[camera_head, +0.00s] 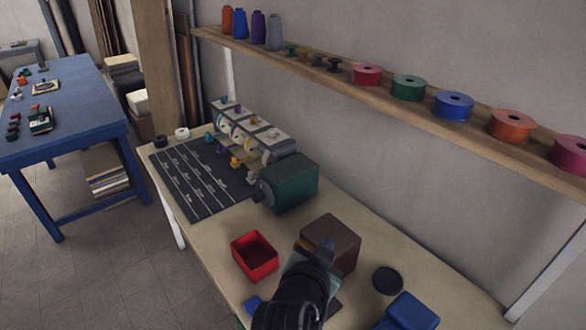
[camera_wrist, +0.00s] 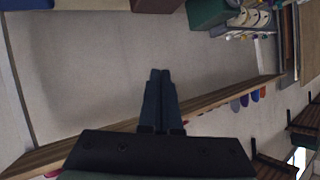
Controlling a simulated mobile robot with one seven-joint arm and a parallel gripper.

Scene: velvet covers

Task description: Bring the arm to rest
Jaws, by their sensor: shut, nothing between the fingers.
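My arm rises from the bottom of the head view, in front of the worktable (camera_head: 350,225). My gripper (camera_head: 327,250) is at its far end, in front of a brown box. In the wrist view my gripper (camera_wrist: 160,74) shows two dark fingers side by side and closed, with nothing between them. The wrist view is turned over and shows mostly the wall and the wooden shelf (camera_wrist: 205,98) behind the fingers. The gripper looks clear of the table objects, though its height over them is hard to judge.
A red open box (camera_head: 255,258), the brown box (camera_head: 335,240), a green block (camera_head: 290,185), a black disc (camera_head: 387,280) and a blue object (camera_head: 410,312) stand around my arm. A dark mat (camera_head: 185,185) lies at the left. The wall shelf (camera_head: 440,110) carries several spools.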

